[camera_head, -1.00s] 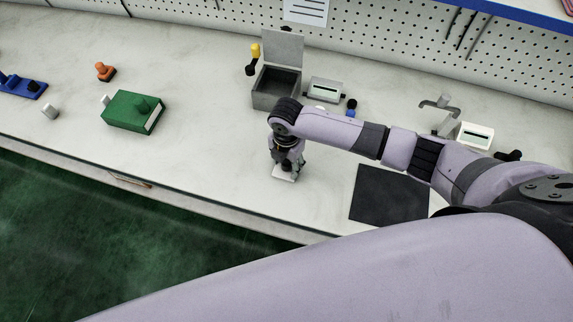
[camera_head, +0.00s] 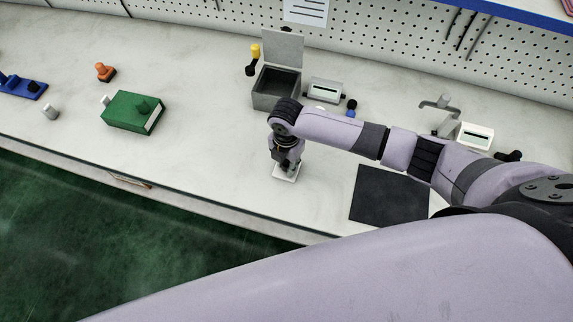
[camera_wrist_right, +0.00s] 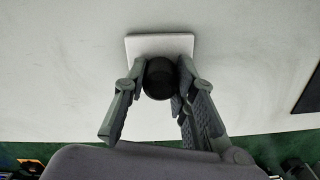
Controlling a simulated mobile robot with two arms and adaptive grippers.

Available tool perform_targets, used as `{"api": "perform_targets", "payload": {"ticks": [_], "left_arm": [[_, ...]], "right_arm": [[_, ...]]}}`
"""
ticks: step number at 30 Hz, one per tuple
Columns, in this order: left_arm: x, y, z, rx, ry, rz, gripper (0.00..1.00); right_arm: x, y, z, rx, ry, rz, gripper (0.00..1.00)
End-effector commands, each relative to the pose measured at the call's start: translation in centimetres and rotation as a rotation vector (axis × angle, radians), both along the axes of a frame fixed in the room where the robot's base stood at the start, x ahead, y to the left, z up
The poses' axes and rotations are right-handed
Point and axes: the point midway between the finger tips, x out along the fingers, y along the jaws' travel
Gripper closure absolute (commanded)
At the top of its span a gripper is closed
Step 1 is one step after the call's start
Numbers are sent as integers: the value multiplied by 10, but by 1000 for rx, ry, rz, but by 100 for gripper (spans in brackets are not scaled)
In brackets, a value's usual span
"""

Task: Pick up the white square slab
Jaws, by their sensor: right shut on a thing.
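The white square slab (camera_head: 285,174) lies on the light worktop near its front edge, below my right gripper (camera_head: 287,163). In the right wrist view the slab (camera_wrist_right: 160,43) shows as a flat white plate with a black round knob (camera_wrist_right: 158,80) on it. My right gripper also shows there (camera_wrist_right: 160,66), with its two fingers on either side of the knob, shut on it. The fingers hide part of the slab. I cannot tell any gap between slab and worktop. My left gripper is not in view.
A black mat (camera_head: 388,196) lies to the right of the slab. An open grey box (camera_head: 276,98) and a small meter (camera_head: 326,91) stand behind. A green box (camera_head: 132,112) is at the left. The worktop between the green box and the slab is clear.

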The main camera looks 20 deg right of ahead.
Motion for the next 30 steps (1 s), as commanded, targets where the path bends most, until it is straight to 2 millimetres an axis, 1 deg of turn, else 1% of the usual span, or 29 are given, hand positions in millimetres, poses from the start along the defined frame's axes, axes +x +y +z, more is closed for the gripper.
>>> {"api": "perform_targets", "payload": {"ticks": [5,8,11,14,18,21,25,27,30], "left_arm": [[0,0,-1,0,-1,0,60],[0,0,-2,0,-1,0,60],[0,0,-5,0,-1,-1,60],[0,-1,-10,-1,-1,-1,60],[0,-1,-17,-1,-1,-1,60],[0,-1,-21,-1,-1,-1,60],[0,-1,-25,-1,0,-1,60],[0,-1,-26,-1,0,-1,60],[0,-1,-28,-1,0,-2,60]], "right_arm": [[1,0,5,1,-2,0,98],[1,0,15,2,-2,1,98],[1,0,31,1,-6,1,98],[2,0,58,3,-8,3,98],[3,0,101,2,-9,2,98],[2,1,130,3,-7,1,98],[2,0,162,2,-5,1,98],[1,0,174,0,-4,1,98],[1,0,188,1,-3,0,98]]}}
